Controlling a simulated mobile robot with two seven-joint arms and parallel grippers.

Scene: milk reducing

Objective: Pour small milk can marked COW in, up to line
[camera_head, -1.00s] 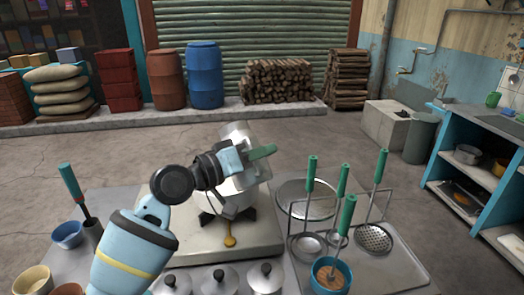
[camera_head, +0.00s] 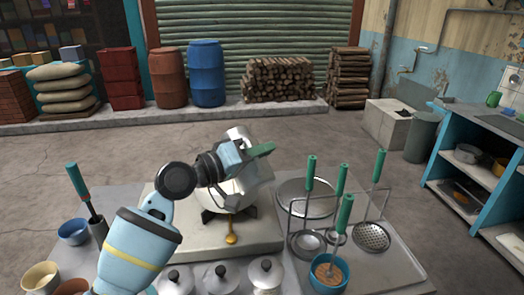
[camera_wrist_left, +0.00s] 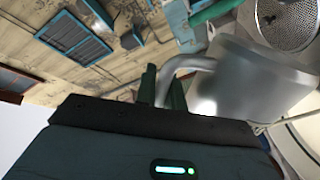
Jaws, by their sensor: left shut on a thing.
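My left gripper (camera_head: 258,152) is over the pan on the stove. Its green fingers (camera_wrist_left: 164,88) are shut on the bent metal handle of a small silver can (camera_wrist_left: 240,78). The can (camera_head: 238,134) is tilted above the pan, partly hidden behind my wrist in the head view. No COW mark shows. The silver pan (camera_head: 240,200) sits on a dark burner stand on the pale stove top (camera_head: 190,238). My arm covers much of the pan, so its milk level and line cannot be made out. My right gripper is not in view.
A rack with green-handled ladles (camera_head: 342,175) stands right of the stove, beside a round metal plate (camera_head: 300,192) and a blue cup (camera_head: 327,284). Several lidded pots (camera_head: 221,279) line the front. Bowls (camera_head: 73,232) and a green-handled tool (camera_head: 78,185) are at left.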

